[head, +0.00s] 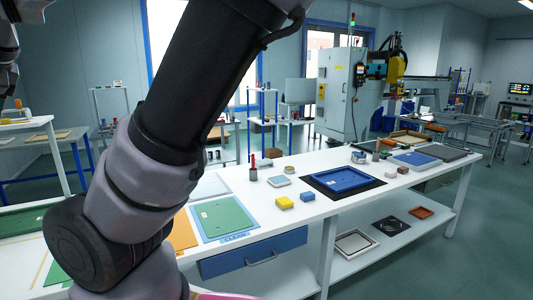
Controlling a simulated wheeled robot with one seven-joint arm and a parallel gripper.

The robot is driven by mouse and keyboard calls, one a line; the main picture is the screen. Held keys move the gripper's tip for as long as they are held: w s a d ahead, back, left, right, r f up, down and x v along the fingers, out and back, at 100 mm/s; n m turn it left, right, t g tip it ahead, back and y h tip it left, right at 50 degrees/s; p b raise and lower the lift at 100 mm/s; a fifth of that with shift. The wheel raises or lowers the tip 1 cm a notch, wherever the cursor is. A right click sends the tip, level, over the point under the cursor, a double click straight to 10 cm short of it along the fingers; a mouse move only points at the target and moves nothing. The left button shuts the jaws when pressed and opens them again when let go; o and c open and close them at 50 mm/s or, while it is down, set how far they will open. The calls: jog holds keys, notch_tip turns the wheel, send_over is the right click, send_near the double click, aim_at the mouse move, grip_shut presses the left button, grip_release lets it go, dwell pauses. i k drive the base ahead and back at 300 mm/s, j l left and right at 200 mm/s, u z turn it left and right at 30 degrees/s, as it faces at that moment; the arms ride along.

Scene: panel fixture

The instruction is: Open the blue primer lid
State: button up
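I cannot pick out the blue primer lid with certainty. A small pale-blue and white square item (280,181) lies on the white bench, left of the blue tray (343,179). A small round tin (289,169) stands just behind it. Both are too small to tell whether they have a lid or how it sits. My arm crosses the left of the head view from top to bottom and hides part of the bench. My gripper is outside the view.
A blue drawer (252,256) is below. Bare bench surface lies in front of the blue tray.

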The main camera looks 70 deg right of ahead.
aim_at(361, 154)
jog(key=z, duration=3.2)
jog(key=i+l+u, duration=0.15)
jog(key=i+l, duration=0.45)
jog(key=i+l+u, duration=0.2)
jog(key=i+l, duration=0.45)
jog(key=i+l+u, duration=0.15)
jog(key=i+l, duration=0.4)
jog(key=l, duration=0.2)
